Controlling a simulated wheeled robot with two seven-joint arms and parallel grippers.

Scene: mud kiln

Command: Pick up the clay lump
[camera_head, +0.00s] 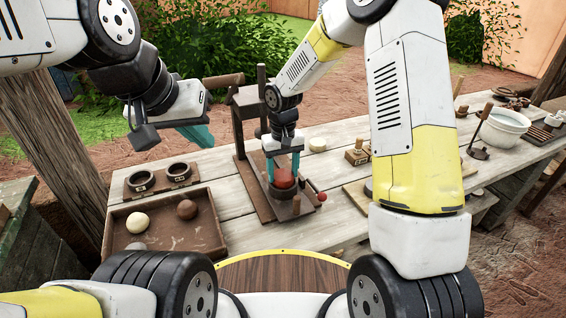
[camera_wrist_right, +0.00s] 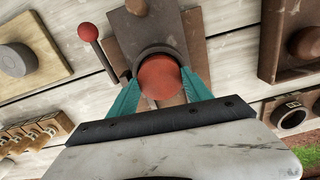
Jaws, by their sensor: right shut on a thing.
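A round reddish clay lump (camera_head: 284,178) sits between the teal fingers of my right gripper (camera_head: 283,170) in the head view. The right wrist view shows the lump (camera_wrist_right: 159,78) with a finger of the right gripper (camera_wrist_right: 160,88) on each side, shut on it. The lump is at the dark round cup of the wooden press (camera_head: 243,130); whether it rests in the cup or is just above it, I cannot tell. My left gripper (camera_head: 197,134) hangs above the table's back left, away from the lump. Its fingers overlap, so their opening is hidden.
A brown tray (camera_head: 120,222) at the left holds cream, brown and grey balls. Behind it is a block with two dark rings (camera_head: 158,178). A red-knobbed lever (camera_head: 321,196) stands beside the press. A white bucket (camera_head: 503,130) and tools are at the right.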

